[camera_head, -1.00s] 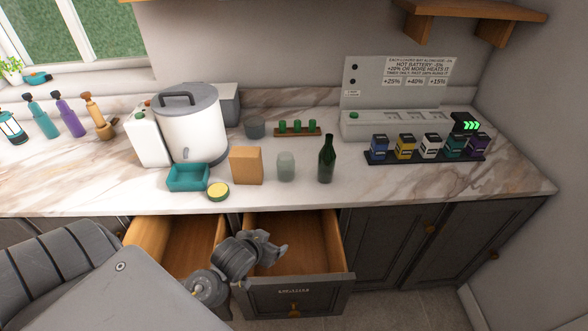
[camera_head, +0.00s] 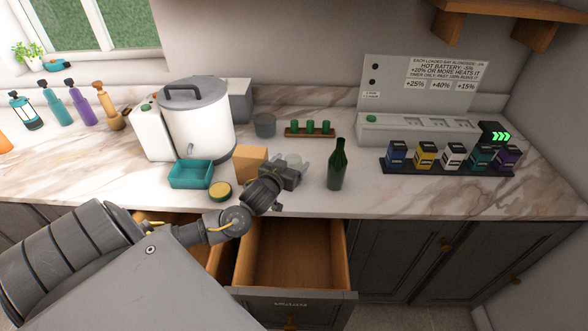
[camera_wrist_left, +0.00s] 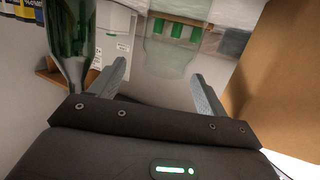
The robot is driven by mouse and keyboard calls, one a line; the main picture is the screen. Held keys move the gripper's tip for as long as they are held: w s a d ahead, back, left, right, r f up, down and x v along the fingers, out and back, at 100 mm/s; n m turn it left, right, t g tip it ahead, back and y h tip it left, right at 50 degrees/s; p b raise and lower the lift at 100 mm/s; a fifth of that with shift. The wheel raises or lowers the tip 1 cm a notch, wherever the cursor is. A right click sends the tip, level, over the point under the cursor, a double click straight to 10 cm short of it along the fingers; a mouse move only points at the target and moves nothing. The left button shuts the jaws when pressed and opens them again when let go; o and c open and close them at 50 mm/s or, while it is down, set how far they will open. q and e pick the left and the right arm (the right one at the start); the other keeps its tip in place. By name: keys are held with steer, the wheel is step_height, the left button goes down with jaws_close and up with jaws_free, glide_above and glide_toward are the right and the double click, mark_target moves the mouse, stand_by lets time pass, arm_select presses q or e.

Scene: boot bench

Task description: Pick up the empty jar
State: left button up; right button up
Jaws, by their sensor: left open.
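The empty jar is a clear, pale glass jar (camera_head: 294,160). In the head view it stands on the counter between the cardboard box and the green bottle, mostly hidden behind my left gripper (camera_head: 296,172). In the left wrist view the jar (camera_wrist_left: 172,58) shows as faint see-through glass ahead of the fingers. My left gripper (camera_wrist_left: 160,85) is open there, with its two fingers apart and the jar roughly between and beyond their tips. I cannot tell whether the fingers touch it. My right gripper is not in view.
A dark green bottle (camera_head: 336,165) stands close right of the jar, and a brown box (camera_head: 249,163) close left. A teal tray (camera_head: 190,175) and yellow-topped tin (camera_head: 220,191) lie further left. A rack of green pieces (camera_head: 310,129) sits behind. An open drawer (camera_head: 292,255) juts out below.

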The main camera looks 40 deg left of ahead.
mark_target(297, 156)
arm_select(q)
steer(key=shift+w+a+r+p, duration=0.1)
steer(key=shift+a+p, duration=0.05)
steer(key=shift+p, duration=0.15)
steer(key=p+x, duration=0.1)
steer(key=x, duration=0.3)
steer(key=shift+w+a+f+p, duration=0.15)
steer(key=shift+f+p, duration=0.1)
steer(key=shift+p, duration=0.15)
steer(key=shift+w+f, duration=0.15)
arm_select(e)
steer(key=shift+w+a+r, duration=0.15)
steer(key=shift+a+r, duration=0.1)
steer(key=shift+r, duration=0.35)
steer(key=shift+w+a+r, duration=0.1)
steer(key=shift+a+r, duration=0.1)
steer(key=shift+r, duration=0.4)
arm_select(q)
steer(key=shift+c, duration=0.2)
steer(key=c, duration=1.2)
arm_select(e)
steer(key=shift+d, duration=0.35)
